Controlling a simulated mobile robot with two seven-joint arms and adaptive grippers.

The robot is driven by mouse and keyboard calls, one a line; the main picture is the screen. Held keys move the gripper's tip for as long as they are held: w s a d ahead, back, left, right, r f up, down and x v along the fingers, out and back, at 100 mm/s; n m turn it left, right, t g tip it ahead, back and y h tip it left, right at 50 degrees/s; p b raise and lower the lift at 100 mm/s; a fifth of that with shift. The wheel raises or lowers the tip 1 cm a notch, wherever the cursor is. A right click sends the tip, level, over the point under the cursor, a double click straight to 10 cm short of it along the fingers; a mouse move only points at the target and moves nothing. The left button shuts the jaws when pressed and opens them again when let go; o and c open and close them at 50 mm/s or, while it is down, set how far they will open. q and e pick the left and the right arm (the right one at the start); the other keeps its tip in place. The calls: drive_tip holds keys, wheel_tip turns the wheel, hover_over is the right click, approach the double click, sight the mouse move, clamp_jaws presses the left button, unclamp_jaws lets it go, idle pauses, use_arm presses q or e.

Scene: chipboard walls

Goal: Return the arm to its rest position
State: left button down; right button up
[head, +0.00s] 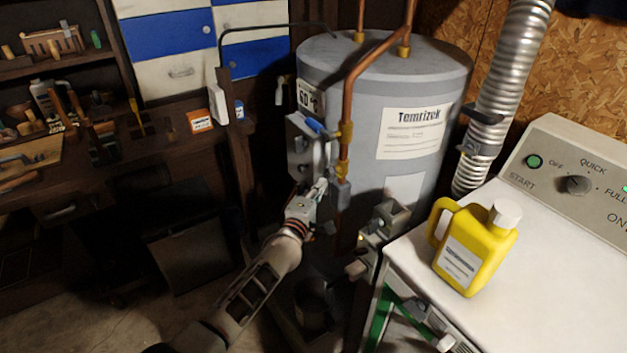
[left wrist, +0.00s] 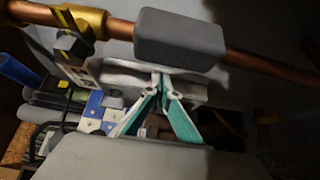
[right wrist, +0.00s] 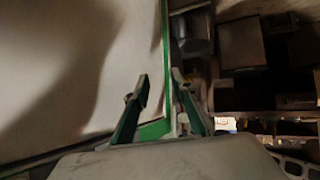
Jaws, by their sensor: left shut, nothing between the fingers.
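My left arm reaches in from the lower left of the head view. Its gripper (head: 320,187) is beside the front of the grey water heater (head: 345,75), near the copper pipe and the grey control box (head: 303,145). In the left wrist view the fingers (left wrist: 161,80) meet at their tips, with nothing between them, close below a grey block (left wrist: 180,38) on the copper pipe (left wrist: 265,66). In the right wrist view my right gripper (right wrist: 160,82) has its fingers apart and empty, beside a pale panel (right wrist: 60,60) with a green edge.
A white appliance (head: 560,225) with a knob panel stands at the right and bears a yellow jug (head: 474,250). A silver duct (head: 500,85) rises behind it. A dark workbench (head: 180,125) with tools is at the left. Bare floor (head: 130,325) shows at lower left.

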use_arm(q)
drive_tip(key=s+a+f+m+g, duration=0.2)
drive_tip(key=s+a+f+m, duration=0.2)
drive_tip(key=s+f, duration=0.5)
drive_tip(key=s+a+f+m+g, duration=0.1)
drive_tip(key=s+a+f+m, duration=0.5)
drive_tip(key=s, duration=0.5)
drive_tip(key=s+a+f+m+g+y, duration=0.1)
drive_tip(key=s+a+f+m, duration=0.1)
drive_tip(key=s, duration=0.5)
drive_tip(key=s+a+f+m+g+y, duration=0.1)
drive_tip(key=s+a+f+m, duration=0.1)
drive_tip(key=s+a, duration=0.3)
drive_tip(key=s+a+f+m+g+y, duration=0.1)
drive_tip(key=s+a+f+m+y, duration=0.1)
drive_tip(key=s, duration=0.8)
drive_tip(key=shift+s+a+f+m+g, duration=0.3)
drive_tip(key=shift+s+a+f+m, duration=0.15)
drive_tip(key=shift+a+m, duration=0.5)
